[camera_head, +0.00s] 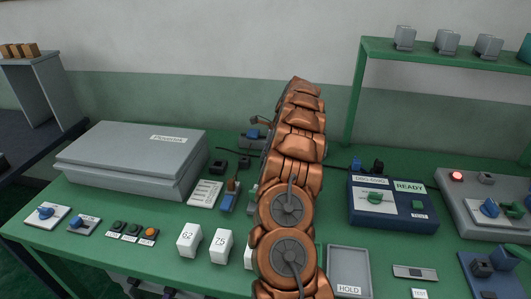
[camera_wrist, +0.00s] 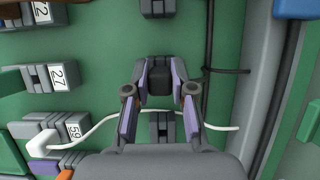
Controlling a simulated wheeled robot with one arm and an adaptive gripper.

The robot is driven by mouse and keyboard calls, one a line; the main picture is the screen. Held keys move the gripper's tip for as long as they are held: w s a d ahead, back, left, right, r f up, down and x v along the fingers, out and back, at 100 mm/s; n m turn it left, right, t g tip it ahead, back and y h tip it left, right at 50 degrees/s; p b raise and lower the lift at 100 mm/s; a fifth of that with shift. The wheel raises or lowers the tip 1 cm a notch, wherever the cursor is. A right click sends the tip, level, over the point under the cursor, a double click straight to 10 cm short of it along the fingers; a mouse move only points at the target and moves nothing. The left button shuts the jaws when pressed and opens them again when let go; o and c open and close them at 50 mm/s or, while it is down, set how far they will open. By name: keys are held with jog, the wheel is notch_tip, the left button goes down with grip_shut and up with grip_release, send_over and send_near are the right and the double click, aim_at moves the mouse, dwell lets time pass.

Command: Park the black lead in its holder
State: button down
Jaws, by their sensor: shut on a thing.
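In the wrist view my gripper (camera_wrist: 160,84) is shut on a dark block (camera_wrist: 159,70), which looks like the black lead's plug. Its lower end and any cable from it cannot be made out. A grey block (camera_wrist: 159,7) stands at the top edge, beyond the fingertips and apart from them. Another grey block (camera_wrist: 161,124) shows between the fingers, nearer the palm. I cannot tell which, if either, is the holder. In the head view my copper arm hides the gripper and the middle of the bench.
A white cable (camera_wrist: 98,127) runs from a block marked 59 (camera_wrist: 66,131) behind the fingers. A dark cable (camera_wrist: 207,50) runs down the right. In the head view, a blue tester (camera_head: 390,218) reading READY and a grey case (camera_head: 130,165) flank my arm. A HOLD tray (camera_head: 348,262) is empty.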

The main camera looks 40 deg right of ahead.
jog(key=c, duration=0.9)
grip_release()
jog(key=v, duration=1.2)
jog(key=shift+w, duration=0.1)
jog(key=shift+a, duration=0.1)
